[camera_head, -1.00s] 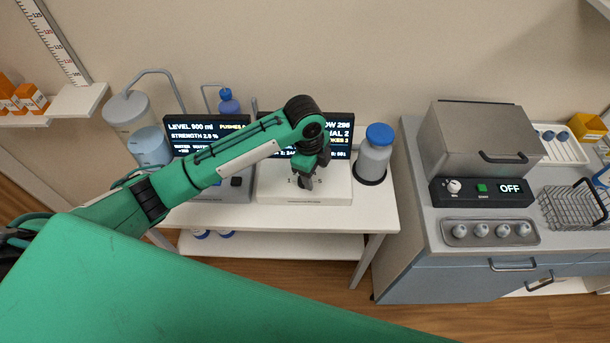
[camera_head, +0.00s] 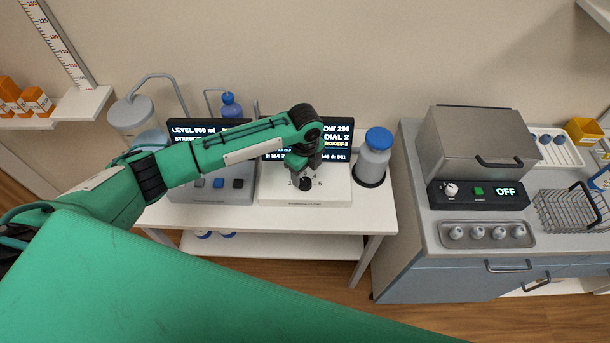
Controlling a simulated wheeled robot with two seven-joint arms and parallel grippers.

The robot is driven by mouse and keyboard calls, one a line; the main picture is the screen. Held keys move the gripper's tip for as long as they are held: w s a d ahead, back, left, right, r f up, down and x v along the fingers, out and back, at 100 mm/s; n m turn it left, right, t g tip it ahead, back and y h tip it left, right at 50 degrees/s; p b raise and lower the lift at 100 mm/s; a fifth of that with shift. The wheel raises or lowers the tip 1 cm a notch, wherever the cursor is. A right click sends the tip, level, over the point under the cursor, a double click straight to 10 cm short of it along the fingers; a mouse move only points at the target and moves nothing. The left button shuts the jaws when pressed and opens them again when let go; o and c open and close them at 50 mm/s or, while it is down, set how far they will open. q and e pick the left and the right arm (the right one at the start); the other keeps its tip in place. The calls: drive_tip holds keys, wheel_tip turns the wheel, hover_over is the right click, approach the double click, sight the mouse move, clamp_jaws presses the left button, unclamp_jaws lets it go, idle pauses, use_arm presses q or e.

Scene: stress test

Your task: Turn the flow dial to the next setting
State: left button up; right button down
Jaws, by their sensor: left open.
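The flow dial (camera_head: 305,184) is a small dark knob on top of a white box (camera_head: 325,196) on the white table. Numbers, including 3 and 5, show around it. The screen (camera_head: 338,137) behind the box reads "DIAL 2" and "FLOW 296", its left part hidden by my arm. My left gripper (camera_head: 304,171) points down just above or at the dial; it is open. I cannot tell whether its fingers touch the dial. My right gripper is not in view.
A blue-capped bottle (camera_head: 374,157) stands close on the right. A steel box with a panel reading "OFF" (camera_head: 507,191) sits on the right counter (camera_head: 400,215).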

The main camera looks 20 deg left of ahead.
sight(305, 182)
use_arm(q)
drive_tip(key=shift+f+p, duration=0.35)
drive_tip(key=shift+f, duration=1.7)
drive_tip(key=c, duration=1)
drive_tip(key=shift+r+n+p, duration=0.2)
drive_tip(key=shift+n+p, duration=1.35)
drive_tip(key=shift+n, duration=0.25)
drive_tip(key=shift+f+n+p, duration=0.15)
drive_tip(key=shift+n+p, duration=1.25)
drive_tip(key=shift+n, duration=0.8)
drive_tip(key=o, duration=1)
